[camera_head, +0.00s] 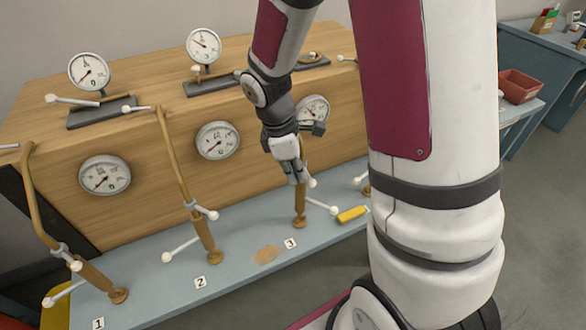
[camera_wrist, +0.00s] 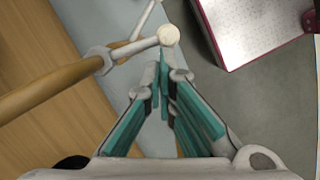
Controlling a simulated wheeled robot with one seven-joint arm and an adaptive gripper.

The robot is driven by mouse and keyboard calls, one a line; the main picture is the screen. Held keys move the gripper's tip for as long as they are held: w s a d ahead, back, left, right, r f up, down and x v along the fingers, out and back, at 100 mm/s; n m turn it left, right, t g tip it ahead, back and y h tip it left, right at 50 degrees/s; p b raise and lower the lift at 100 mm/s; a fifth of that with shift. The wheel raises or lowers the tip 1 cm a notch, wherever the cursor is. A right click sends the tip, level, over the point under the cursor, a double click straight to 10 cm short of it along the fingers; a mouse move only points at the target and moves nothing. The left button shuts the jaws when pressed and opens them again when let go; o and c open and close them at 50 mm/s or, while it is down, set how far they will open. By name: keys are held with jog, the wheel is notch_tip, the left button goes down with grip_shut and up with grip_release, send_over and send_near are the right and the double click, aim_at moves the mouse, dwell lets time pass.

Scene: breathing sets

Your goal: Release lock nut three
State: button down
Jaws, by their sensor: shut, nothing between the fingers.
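Pipe three (camera_head: 300,205) is a brass stand pipe beside the "3" label (camera_head: 290,243); its upper part is hidden behind my gripper (camera_head: 296,178). The lock nut (camera_wrist: 99,60) is a grey collar around the brass pipe in the wrist view. Its pale lever (camera_wrist: 140,46) ends in a round white knob (camera_wrist: 169,36). In the head view a white knob (camera_head: 311,183) shows just beside my fingers. My gripper (camera_wrist: 165,78) is shut and empty, its teal-padded fingertips close to the lever's knob; I cannot tell whether they touch.
A lower white lever (camera_head: 320,205) sticks out from pipe three. A yellow cylinder (camera_head: 351,214) lies on the blue-grey bench (camera_head: 235,265) to its right. Pipes two (camera_head: 180,180) and one (camera_head: 45,215) stand to the left. The wooden panel (camera_head: 150,140) with gauges is close behind my gripper.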

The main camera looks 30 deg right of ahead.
jog(key=shift+s+d+n+t+p, duration=0.3)
jog(key=shift+d+n+p, duration=0.45)
jog(key=shift+n, duration=0.55)
jog(key=shift+s+d+n+t+p, duration=0.25)
jog(key=shift+d+n+p, duration=0.25)
jog(key=shift+n+p, duration=0.6)
jog(key=shift+s+d+n+t+p, duration=0.3)
jog(key=shift+d+n+p, duration=0.35)
jog(key=shift+n, duration=0.85)
jog(key=a+r+p, duration=0.2)
jog(key=a+r, duration=0.4)
jog(key=r, duration=0.4)
jog(key=shift+s+r, duration=0.25)
jog(key=shift+a, duration=0.1)
